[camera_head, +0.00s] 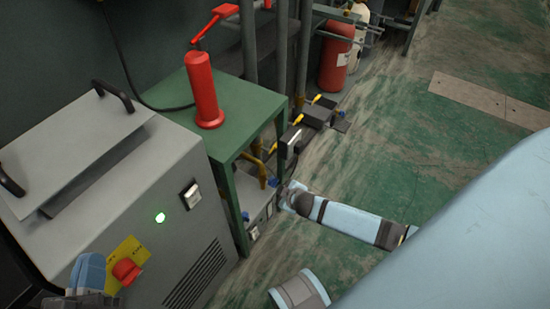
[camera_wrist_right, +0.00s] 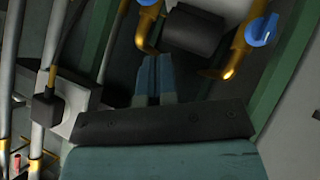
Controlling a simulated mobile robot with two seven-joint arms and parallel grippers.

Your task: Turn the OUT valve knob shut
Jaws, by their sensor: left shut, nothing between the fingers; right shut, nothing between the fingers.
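Two blue valve knobs on brass fittings show at the top of the right wrist view, one at the right (camera_wrist_right: 262,30) and one cut off at the top (camera_wrist_right: 148,3). I cannot read which is OUT. In the head view, blue knobs show under the green table (camera_head: 272,182) and lower at its leg (camera_head: 245,216). My right gripper (camera_wrist_right: 155,62) is shut and empty, its fingertips between the two brass fittings, apart from the right knob. In the head view its arm reaches to the table's side. My left gripper (camera_head: 90,262) is shut beside the grey machine's front.
The grey machine (camera_head: 185,240) has a green light and a red switch (camera_head: 126,271) on a yellow plate, close to my left gripper. A red cylinder (camera_head: 204,90) stands on the green table (camera_head: 245,100). Pipes and a red extinguisher (camera_head: 335,58) stand behind.

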